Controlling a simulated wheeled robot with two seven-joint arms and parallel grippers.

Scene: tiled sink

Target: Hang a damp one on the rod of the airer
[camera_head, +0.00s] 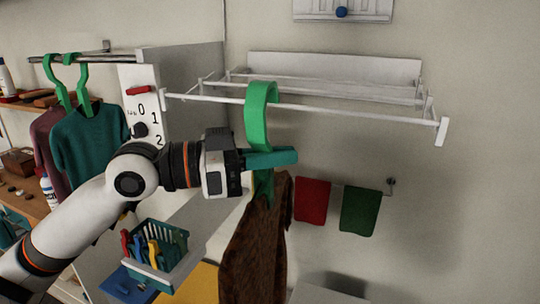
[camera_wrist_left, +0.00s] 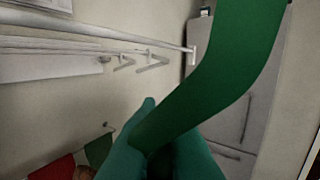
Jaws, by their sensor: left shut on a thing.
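My left gripper (camera_head: 272,158) is shut on the neck of a green hanger (camera_head: 255,120). A brown, dark-mottled garment (camera_head: 258,245) hangs from this hanger, below the gripper. The airer (camera_head: 340,110) is a white wall frame with several rods. The hanger's hook overlaps its front rod in the head view, with the curved top showing above the rod. I cannot tell whether the hook is around the rod or only in front of it. In the left wrist view the green hook (camera_wrist_left: 225,75) fills the right side, near the white rod (camera_wrist_left: 110,35). My right gripper is not in view.
Teal and dark red garments (camera_head: 90,140) hang on green hangers from a rail at left. A basket of coloured pegs (camera_head: 157,250) stands below my arm. Red (camera_head: 312,200) and green (camera_head: 360,210) cloths hang on a wall bar. The airer's right part is clear.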

